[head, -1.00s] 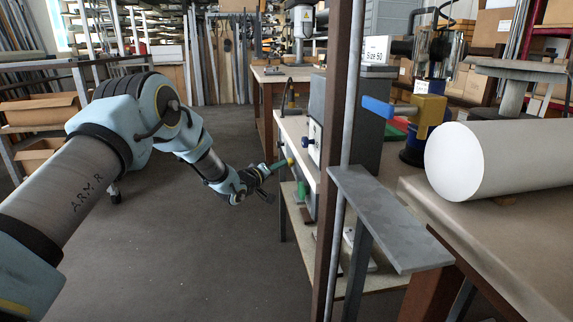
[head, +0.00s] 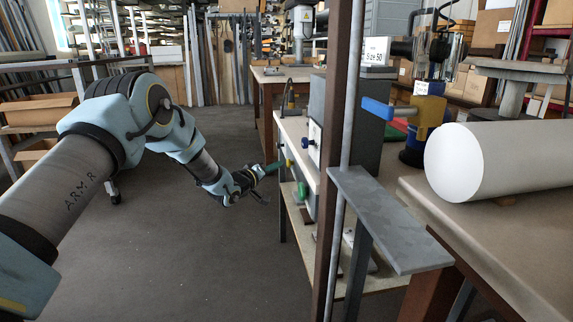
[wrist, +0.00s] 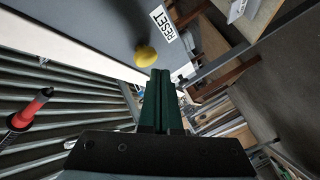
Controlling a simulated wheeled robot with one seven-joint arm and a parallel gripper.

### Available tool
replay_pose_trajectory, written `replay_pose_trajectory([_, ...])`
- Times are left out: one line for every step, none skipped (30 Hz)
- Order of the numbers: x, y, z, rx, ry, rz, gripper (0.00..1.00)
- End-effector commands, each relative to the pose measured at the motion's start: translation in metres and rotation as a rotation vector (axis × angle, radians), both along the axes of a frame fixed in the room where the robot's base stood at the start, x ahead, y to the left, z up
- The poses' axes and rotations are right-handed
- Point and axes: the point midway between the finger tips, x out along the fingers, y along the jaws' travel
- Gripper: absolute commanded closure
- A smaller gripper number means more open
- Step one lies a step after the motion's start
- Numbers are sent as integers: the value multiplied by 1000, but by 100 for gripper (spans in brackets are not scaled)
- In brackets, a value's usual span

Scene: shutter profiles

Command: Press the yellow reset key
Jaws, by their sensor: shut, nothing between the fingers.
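The yellow reset key (wrist: 146,56) is a round knob on a grey panel in the wrist view, beside a white label reading RESET (wrist: 163,23).
In the head view a brown upright post (head: 335,130) and a grey shelf plate (head: 385,215) stand right of the gripper. Open floor (head: 200,265) lies below the arm.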

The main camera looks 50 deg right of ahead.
Motion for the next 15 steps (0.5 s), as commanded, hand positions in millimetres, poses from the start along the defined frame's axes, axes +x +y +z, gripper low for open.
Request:
replay_pose_trajectory([1, 1, 0, 0, 0, 0, 100])
replay_pose_trajectory([1, 1, 0, 0, 0, 0, 100])
replay_pose_trajectory([1, 1, 0, -1, 0, -1, 100])
replay_pose_trajectory([1, 1, 0, -1, 0, -1, 100])
replay_pose_trajectory([1, 1, 0, 0, 0, 0, 100])
replay_pose_trajectory([1, 1, 0, 0, 0, 0, 100])
replay_pose_trajectory([1, 1, 0, 0, 0, 0, 100])
replay_pose_trajectory([1, 1, 0, 0, 0, 0, 100])
replay_pose_trajectory([1, 1, 0, 0, 0, 0, 100])
replay_pose_trajectory([1, 1, 0, -1, 0, 1, 100])
replay_pose_trajectory([2, 2, 0, -1, 0, 1, 100])
replay_pose_trajectory([3, 3, 0, 0, 0, 1, 100])
replay_pose_trajectory([4, 4, 0, 0, 0, 1, 100])
replay_pose_trajectory([5, 5, 1, 0, 0, 1, 100])
replay_pose_trajectory([7, 7, 1, 1, 1, 2, 100])
